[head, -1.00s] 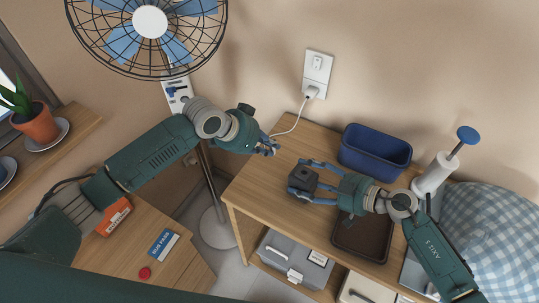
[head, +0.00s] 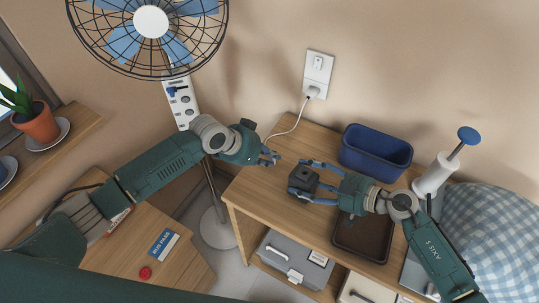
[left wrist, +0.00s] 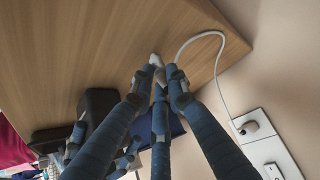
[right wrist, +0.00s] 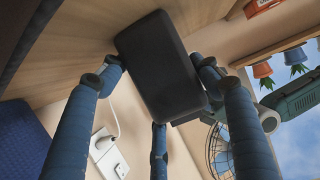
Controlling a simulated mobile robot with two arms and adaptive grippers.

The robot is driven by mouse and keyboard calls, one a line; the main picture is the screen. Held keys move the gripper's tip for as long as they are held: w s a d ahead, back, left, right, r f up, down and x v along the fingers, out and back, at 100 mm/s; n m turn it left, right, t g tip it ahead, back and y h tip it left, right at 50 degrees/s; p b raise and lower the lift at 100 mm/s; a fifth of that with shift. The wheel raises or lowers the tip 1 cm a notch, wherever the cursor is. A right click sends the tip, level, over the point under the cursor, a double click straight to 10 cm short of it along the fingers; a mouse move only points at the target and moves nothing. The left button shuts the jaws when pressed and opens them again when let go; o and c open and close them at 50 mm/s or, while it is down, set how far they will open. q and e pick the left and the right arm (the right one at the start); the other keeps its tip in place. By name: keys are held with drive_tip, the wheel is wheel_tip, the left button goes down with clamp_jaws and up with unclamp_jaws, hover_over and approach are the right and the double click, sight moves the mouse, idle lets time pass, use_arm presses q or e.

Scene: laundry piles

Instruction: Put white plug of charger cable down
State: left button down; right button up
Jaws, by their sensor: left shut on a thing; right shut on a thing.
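The white plug (left wrist: 155,62) of the charger cable is between the fingertips of my left gripper (left wrist: 158,75), which is shut on it, over the wooden table top (head: 290,150). I cannot tell whether the plug touches the wood. In the head view my left gripper (head: 271,157) is at the table's left side and hides the plug. The white cable (head: 293,128) runs from it up to the wall outlet (head: 317,76). My right gripper (head: 312,180) is shut on a black box (head: 302,181) over the table; the box fills the middle of the right wrist view (right wrist: 160,65).
A blue bin (head: 375,152) stands at the table's back, with a brown tray (head: 362,238) in front. A white pump dispenser (head: 433,178) is at the right. A fan (head: 150,22) and power strip (head: 181,103) are at the left. Bare wood lies between the grippers.

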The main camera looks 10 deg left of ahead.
use_arm(q)
drive_tip(key=c, duration=1.7)
unclamp_jaws()
drive_tip(key=shift+r, duration=0.4)
drive_tip(key=v, duration=1.2)
drive_tip(key=shift+r, duration=0.25)
use_arm(e)
drive_tip(key=o, duration=1.5)
drive_tip(key=shift+c, duration=0.2)
